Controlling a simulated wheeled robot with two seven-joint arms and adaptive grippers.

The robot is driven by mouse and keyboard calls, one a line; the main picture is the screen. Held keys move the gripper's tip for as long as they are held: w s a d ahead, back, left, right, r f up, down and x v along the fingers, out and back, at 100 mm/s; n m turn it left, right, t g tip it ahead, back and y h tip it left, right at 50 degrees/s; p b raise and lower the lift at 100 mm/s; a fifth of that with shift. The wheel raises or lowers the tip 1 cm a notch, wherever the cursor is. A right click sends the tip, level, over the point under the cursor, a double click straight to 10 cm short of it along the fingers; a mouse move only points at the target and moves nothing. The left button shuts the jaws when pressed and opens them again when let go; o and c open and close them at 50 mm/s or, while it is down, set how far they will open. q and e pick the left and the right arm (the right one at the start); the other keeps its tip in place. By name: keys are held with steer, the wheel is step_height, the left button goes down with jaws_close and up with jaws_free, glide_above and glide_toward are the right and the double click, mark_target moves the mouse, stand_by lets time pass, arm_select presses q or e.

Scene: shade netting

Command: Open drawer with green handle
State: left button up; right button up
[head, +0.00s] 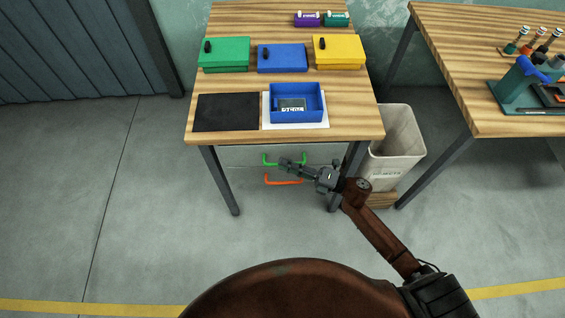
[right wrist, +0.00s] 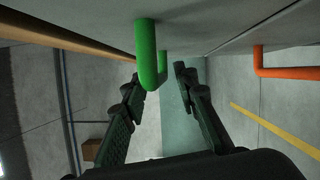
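The green handle (head: 268,161) sits on a grey drawer front under the near edge of the wooden table. It also shows large in the right wrist view (right wrist: 147,60), sticking out from the grey front (right wrist: 205,22). My right gripper (head: 284,164) is at the green handle and partly covers it in the head view. In the right wrist view its two fingers (right wrist: 160,80) are apart, with the handle's bar between them, closer to the left finger. I cannot tell whether that finger touches it. The drawer looks shut. My left gripper is not in view.
An orange handle (head: 284,182) sits just below the green one. The table (head: 350,120) carries green, blue and yellow boxes and an open blue tray (head: 297,90). A white bin (head: 400,140) stands right of the table. The floor at left is clear.

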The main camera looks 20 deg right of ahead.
steer(key=shift+x, duration=1.05)
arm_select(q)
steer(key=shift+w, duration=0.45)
arm_select(e)
jaws_close()
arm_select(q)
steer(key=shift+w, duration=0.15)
